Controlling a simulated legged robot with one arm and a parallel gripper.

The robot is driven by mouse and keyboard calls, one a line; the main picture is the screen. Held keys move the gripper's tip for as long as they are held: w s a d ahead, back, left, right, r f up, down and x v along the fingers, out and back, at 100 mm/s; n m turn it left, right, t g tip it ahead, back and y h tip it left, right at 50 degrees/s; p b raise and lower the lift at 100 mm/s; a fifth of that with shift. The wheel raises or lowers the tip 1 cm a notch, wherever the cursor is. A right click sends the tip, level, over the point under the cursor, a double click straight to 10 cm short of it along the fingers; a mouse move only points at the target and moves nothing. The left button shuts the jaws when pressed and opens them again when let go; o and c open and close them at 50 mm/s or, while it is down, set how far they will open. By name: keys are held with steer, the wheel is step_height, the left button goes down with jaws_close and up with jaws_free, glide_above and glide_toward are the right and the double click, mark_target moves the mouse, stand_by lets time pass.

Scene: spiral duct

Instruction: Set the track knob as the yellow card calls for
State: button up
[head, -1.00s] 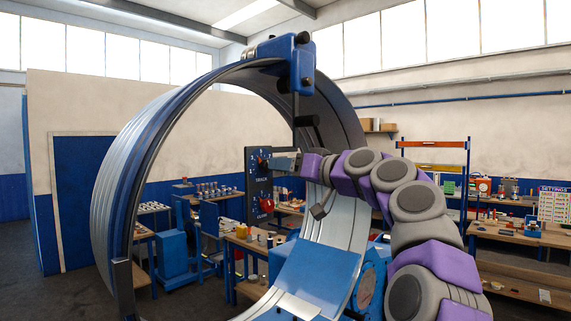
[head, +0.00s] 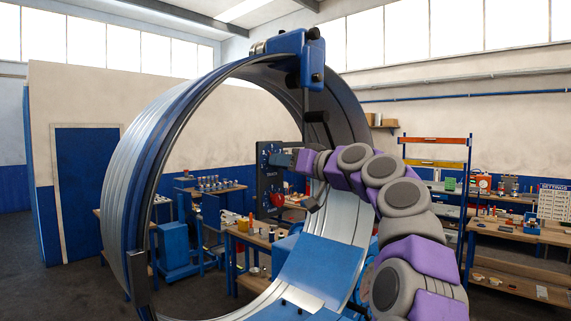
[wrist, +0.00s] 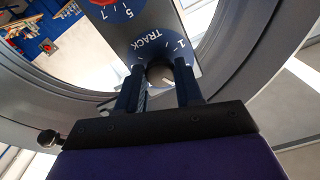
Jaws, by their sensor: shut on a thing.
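A dark control panel (head: 268,183) stands inside the spiral duct ring in the head view, with a blue track dial (head: 263,160) at its top. In the wrist view the dial's face (wrist: 141,50) carries the word TRACK and a 1. The dark round track knob (wrist: 159,70) sits between the two fingers of my gripper (wrist: 160,92), which is shut on it. A pale mark shows near the knob, but its setting is hard to read. My gripper (head: 284,160) meets the panel from the right in the head view. I cannot make out a yellow card.
A red lower knob (head: 277,198) is below the track dial. The ribbed duct ring (head: 170,150) encircles the panel and my arm reaches in through it. Benches with small parts stand behind.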

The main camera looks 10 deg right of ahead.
steer(key=shift+w+f, duration=0.1)
steer(key=c, duration=0.3)
steer(key=shift+d+n+b, duration=0.1)
steer(key=shift+n+b, duration=0.25)
steer(key=shift+n, duration=2.35)
steer(key=o, duration=1)
steer(key=shift+w, duration=0.1)
